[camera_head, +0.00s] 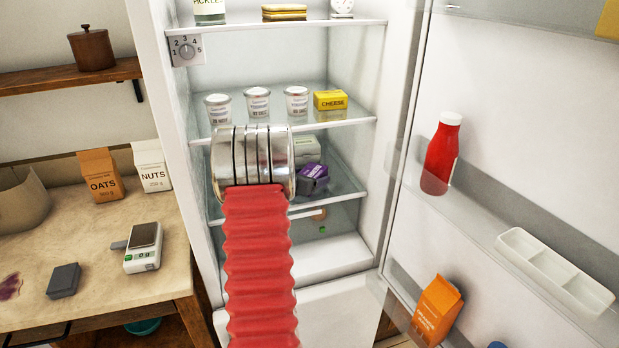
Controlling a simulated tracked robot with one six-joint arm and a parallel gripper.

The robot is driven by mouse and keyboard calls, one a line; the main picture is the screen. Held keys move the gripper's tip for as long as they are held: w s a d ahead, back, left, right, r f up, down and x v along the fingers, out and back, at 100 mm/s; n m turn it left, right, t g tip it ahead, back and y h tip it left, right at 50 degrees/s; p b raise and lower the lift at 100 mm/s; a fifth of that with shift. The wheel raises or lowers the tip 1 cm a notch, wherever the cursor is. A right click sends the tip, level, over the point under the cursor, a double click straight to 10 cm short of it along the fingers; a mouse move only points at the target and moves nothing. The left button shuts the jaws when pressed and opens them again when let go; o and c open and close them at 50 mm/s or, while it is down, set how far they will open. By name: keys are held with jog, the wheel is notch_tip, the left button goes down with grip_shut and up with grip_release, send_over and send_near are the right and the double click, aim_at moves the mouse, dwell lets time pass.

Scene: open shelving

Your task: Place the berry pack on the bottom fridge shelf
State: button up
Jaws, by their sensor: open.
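My gripper (253,163) shows from behind as a ribbed metal end on a red bellows arm, in front of the fridge's middle. Its jaw tips are hidden behind the metal. A small purple pack (313,178), which may be the berry pack, is on the lower glass shelf (345,192), just right of my gripper. Its label is too small to read. A pale green-and-white box (307,150) stands behind it. Below that glass, the white fridge floor (335,255) is partly hidden by my arm. Small orange and green spots show there.
The shelf above holds several white tubs (257,103) and a yellow cheese box (330,100). A counter (95,225) stands left.

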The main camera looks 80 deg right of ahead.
jog(key=shift+w+a+r, duration=0.15)
jog(key=shift+a+r, duration=0.15)
jog(key=shift+a, duration=0.05)
jog(key=v, duration=1.1)
jog(key=shift+a, duration=0.1)
dwell(0.7)
